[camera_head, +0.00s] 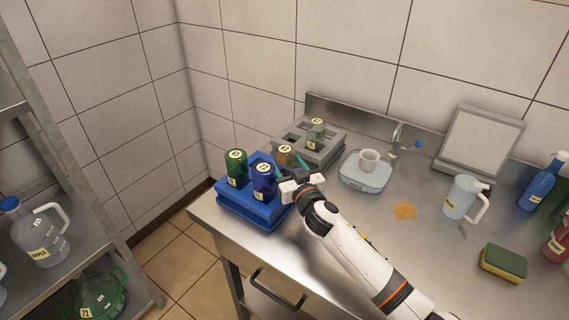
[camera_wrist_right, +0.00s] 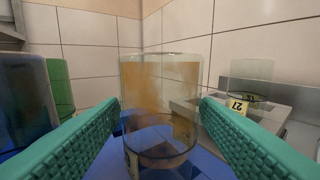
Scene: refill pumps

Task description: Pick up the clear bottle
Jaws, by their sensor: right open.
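A clear, faintly greenish bottle (camera_head: 316,132) with a yellow label stands in the grey rack (camera_head: 326,155) at the back; it also shows behind the right finger in the right wrist view (camera_wrist_right: 251,72). My right gripper (camera_head: 284,172) is open at the blue crate, in front of that rack. Its green fingers stand either side of an amber see-through bottle (camera_head: 285,152). In the right wrist view this amber bottle (camera_wrist_right: 160,95) fills the gap, with no clear contact visible. The fingers partly hide its lower part in the head view. My left gripper is not in view.
The blue crate (camera_head: 236,205) also holds a green bottle (camera_head: 236,170) and a dark blue bottle (camera_head: 263,183), left of the gripper. An orange spill (camera_head: 404,211) and a sponge (camera_head: 503,262) lie farther right.

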